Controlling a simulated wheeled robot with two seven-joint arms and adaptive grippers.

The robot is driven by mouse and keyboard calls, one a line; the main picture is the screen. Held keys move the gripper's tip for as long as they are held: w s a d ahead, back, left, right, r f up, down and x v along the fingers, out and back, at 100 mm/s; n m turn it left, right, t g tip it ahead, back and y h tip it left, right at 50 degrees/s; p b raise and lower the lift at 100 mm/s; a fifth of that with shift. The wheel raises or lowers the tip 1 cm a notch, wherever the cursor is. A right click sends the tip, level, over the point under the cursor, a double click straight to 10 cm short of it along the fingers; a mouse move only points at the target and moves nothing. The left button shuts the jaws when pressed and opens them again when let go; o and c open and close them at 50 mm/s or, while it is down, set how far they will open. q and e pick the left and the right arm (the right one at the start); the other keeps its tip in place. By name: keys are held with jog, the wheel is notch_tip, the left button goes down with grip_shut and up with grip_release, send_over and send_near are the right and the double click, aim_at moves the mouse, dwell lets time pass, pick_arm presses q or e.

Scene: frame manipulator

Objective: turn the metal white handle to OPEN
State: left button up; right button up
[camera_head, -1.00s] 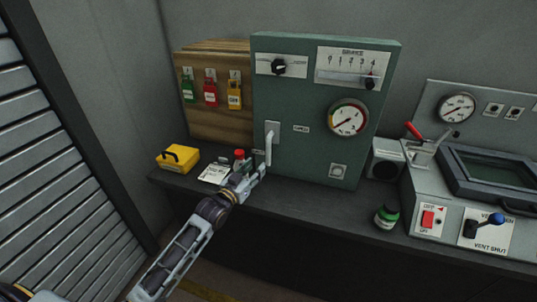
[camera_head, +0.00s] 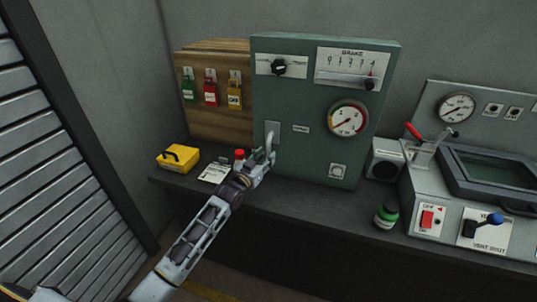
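The white metal handle (camera_head: 270,142) is on the lower left of the green panel (camera_head: 310,95), in front of its light mounting plate. A small label (camera_head: 301,129) sits to its right; its text is too small to read. My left gripper (camera_head: 264,163) is at the lower part of the handle and partly hides it. Its fingers overlap the handle in the picture, and I cannot tell whether they are closed on it. My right gripper is not in view.
A red button (camera_head: 239,154) stands close to the left of my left gripper, beside a white card (camera_head: 215,172). A yellow box (camera_head: 178,158) is further left on the dark bench. A green-capped jar (camera_head: 386,215) and a grey console (camera_head: 480,190) are to the right.

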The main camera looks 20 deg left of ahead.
pick_arm(q)
jog(key=shift+x, duration=1.5)
grip_shut()
